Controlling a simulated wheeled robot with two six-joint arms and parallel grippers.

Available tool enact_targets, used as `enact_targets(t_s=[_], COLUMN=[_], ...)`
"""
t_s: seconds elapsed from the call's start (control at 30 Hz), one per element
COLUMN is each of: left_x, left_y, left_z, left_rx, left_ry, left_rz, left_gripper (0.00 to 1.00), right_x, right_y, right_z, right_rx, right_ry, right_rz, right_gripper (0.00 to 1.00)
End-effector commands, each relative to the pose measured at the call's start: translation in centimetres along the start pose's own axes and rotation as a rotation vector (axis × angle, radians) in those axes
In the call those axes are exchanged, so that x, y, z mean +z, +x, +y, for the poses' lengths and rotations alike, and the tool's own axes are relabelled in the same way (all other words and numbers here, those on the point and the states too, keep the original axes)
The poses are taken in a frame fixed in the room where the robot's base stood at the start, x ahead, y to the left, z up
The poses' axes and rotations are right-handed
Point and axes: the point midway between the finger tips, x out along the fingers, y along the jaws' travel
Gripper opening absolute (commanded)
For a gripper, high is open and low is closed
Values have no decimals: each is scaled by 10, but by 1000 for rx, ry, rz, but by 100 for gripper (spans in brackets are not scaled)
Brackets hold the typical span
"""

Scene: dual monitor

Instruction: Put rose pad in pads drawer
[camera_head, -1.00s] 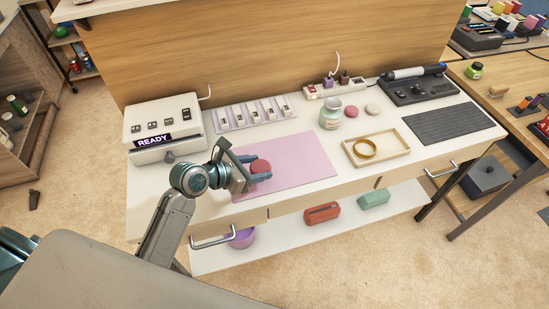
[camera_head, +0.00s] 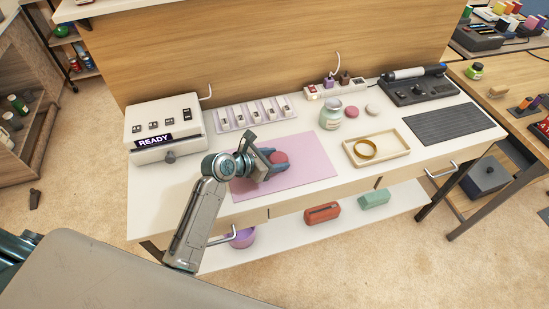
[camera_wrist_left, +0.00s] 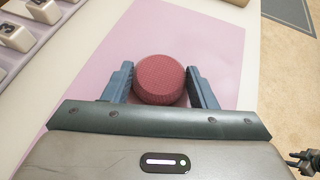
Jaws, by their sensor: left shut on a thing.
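The rose pad (camera_head: 279,158) is a round, textured, dark pink disc. It also shows between the fingers in the left wrist view (camera_wrist_left: 160,80). My left gripper (camera_head: 274,158) is shut on it, over the pink mat (camera_head: 310,160) on the white desk. I cannot tell how high the pad is above the mat. The desk front has a left drawer with a bar handle (camera_head: 228,238) and a right drawer with a handle (camera_head: 441,170). Both look shut, and I see no readable label for the pads drawer.
A white device reading READY (camera_head: 165,125) stands at the left. A lower shelf holds a red case (camera_head: 322,213) and a purple bowl (camera_head: 243,237).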

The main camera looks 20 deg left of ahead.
Motion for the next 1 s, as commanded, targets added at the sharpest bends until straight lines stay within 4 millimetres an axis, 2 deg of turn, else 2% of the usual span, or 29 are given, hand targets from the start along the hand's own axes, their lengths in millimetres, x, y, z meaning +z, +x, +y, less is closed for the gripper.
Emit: enact_targets(t_s=[0.1,0.13,0.23,0.6,0.77,1.0], left_x=[-1,-1,-1,0,-1,-1], left_y=[1,1,1,-1,-27,-80], left_z=[0,0,0,0,1,1], left_rx=[0,0,0,0,1,2], left_ry=[0,1,1,1,4,5], left_rz=[0,0,0,0,3,3], left_gripper=[31,56,74,74,74,74], right_x=[0,2,9,10,3,8], right_y=[-1,0,2,3,0,1], right_z=[3,4,8,15,14,8], right_rx=[4,5,8,16,15,9], right_ry=[-2,-2,-4,-7,-7,-4], right_rz=[2,0,-12,-17,-4,-6], right_gripper=[36,36,36,36,36,36])
